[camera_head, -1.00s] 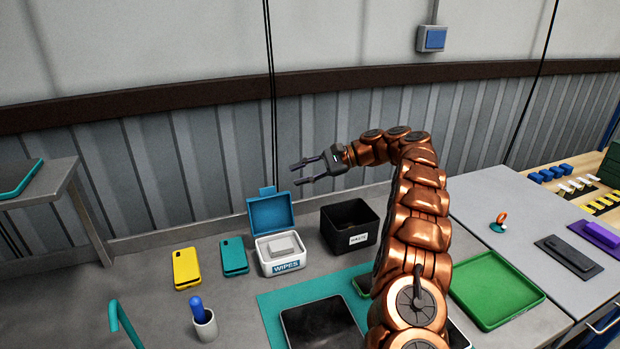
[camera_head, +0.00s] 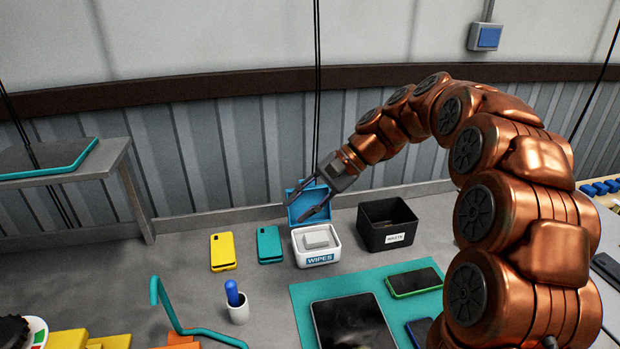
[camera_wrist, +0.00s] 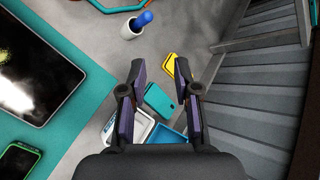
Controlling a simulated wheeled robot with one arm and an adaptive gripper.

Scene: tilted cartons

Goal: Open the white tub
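The white tub (camera_head: 316,258), labelled WIPES, stands on the grey bench with its blue lid (camera_head: 306,203) raised at the back. A pale block shows in its opening. My gripper (camera_head: 296,212) is open and empty, with its fingers in front of the raised lid in the head view. I cannot tell whether they touch it. In the wrist view the fingers (camera_wrist: 158,62) are spread apart; the tub (camera_wrist: 143,124) and lid (camera_wrist: 171,139) lie beyond them, partly hidden by the left finger and the gripper body.
A teal phone (camera_head: 269,245) and a yellow phone (camera_head: 223,251) lie left of the tub. A black waste bin (camera_head: 372,232) stands close on its right. A white cup (camera_head: 239,310) with a blue tool and a teal mat (camera_head: 301,295) are nearer the front.

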